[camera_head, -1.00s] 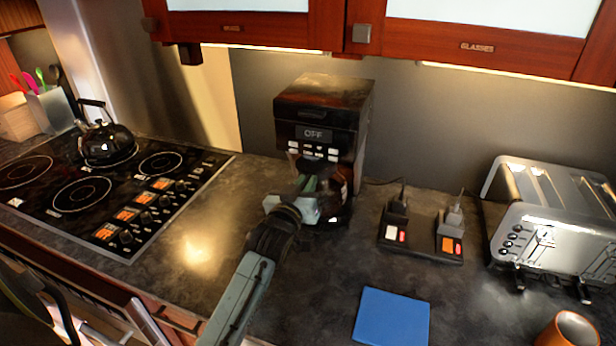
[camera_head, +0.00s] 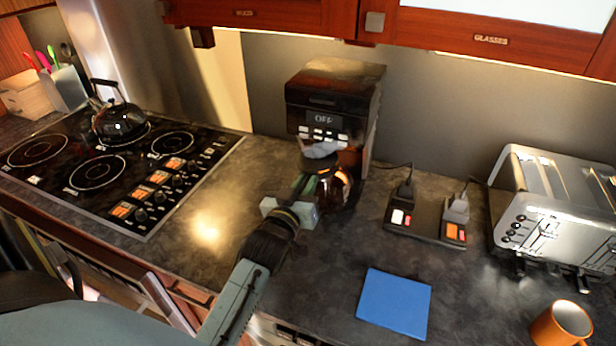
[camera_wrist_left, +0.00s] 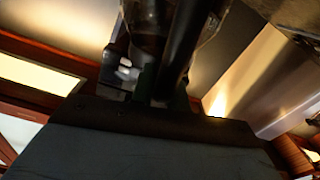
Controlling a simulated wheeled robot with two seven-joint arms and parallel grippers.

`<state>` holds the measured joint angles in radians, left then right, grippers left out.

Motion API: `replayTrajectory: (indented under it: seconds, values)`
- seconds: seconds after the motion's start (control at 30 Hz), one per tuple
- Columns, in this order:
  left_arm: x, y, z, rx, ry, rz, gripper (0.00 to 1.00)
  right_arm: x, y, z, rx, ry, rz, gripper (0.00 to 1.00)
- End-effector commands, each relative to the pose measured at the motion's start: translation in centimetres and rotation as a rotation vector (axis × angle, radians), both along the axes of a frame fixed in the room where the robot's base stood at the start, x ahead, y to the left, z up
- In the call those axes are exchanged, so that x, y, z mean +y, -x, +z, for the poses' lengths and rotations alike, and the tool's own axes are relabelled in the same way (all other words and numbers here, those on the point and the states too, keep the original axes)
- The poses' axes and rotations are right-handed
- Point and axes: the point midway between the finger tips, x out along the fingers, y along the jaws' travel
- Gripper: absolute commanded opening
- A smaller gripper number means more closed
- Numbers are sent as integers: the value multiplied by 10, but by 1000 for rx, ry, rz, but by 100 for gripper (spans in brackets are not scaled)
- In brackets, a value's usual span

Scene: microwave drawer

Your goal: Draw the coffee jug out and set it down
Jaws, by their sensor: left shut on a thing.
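The coffee maker (camera_head: 333,100) stands against the back wall with a display reading OFF. The dark glass coffee jug (camera_head: 338,190) is in front of its lower part, and my gripper partly hides it. My left gripper (camera_head: 308,188) is shut on the jug's handle. In the left wrist view the dark handle (camera_wrist_left: 182,45) runs up from between the fingers, with the jug's glass (camera_wrist_left: 145,25) beyond it. I cannot tell whether the jug touches the counter. My right gripper is not in view.
A blue square mat (camera_head: 395,304) lies on the counter (camera_head: 320,265) front right. A switch panel with plugs (camera_head: 427,222), a toaster (camera_head: 555,205) and an orange mug (camera_head: 562,324) are to the right. A kettle (camera_head: 119,122) stands on the stove (camera_head: 95,172) at left. Counter between stove and mat is clear.

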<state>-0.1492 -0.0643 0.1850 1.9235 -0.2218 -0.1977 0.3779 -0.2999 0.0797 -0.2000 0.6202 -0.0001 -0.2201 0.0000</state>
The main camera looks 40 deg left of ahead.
Motion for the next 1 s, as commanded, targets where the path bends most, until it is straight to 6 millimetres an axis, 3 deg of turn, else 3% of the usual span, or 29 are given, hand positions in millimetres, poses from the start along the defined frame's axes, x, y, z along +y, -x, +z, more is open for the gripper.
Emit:
replayTrajectory:
  seconds: [1.0]
  values:
    - [-15, 60, 5, -12, -1, -1, 0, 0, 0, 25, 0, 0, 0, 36]
